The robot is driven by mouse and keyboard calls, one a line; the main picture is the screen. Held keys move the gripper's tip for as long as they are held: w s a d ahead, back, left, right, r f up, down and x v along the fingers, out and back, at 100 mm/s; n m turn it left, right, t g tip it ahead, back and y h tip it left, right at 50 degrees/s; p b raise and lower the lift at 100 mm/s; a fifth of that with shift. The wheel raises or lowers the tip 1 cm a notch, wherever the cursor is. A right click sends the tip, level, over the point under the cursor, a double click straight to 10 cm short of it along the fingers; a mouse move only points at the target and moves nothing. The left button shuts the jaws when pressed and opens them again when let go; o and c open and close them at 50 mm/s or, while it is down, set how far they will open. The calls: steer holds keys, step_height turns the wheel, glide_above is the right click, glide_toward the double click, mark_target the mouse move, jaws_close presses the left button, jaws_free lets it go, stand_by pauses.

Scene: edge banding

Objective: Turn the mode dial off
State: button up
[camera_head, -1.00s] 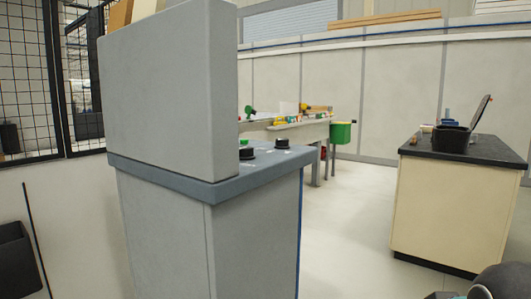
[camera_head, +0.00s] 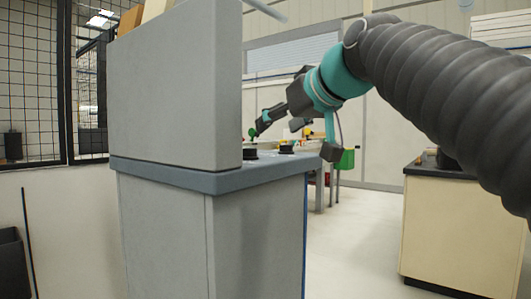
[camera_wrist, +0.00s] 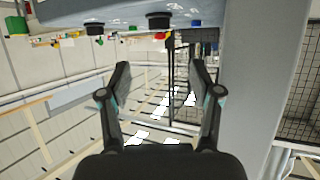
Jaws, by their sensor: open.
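The grey console's top panel carries two black knobs, a nearer one (camera_head: 250,154) and one farther right (camera_head: 286,149). I cannot tell which is the mode dial. My gripper (camera_wrist: 160,72) is open and empty, reaching over the panel from the right in the head view. In the upside-down wrist view the knobs, one at the left (camera_wrist: 95,28) and one near the middle (camera_wrist: 158,21), lie at the top edge, off to the side of the fingers and apart from them. Small blue (camera_wrist: 195,23) and green (camera_wrist: 132,27) parts sit beside them. Dial markings cannot be read.
The console's tall grey upright (camera_head: 175,85) stands left of the panel and hides part of it. A cream cabinet with a black top (camera_head: 450,225) stands at the right. A workbench with a green bin (camera_head: 346,159) is behind. Floor between console and cabinet is clear.

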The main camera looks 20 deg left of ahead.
mark_target(249, 153)
steer(key=x, duration=1.3)
steer(key=shift+w+a+f, duration=0.15)
steer(key=shift+w, duration=0.05)
steer(key=shift+c, duration=0.2)
steer(key=c, duration=1.1)
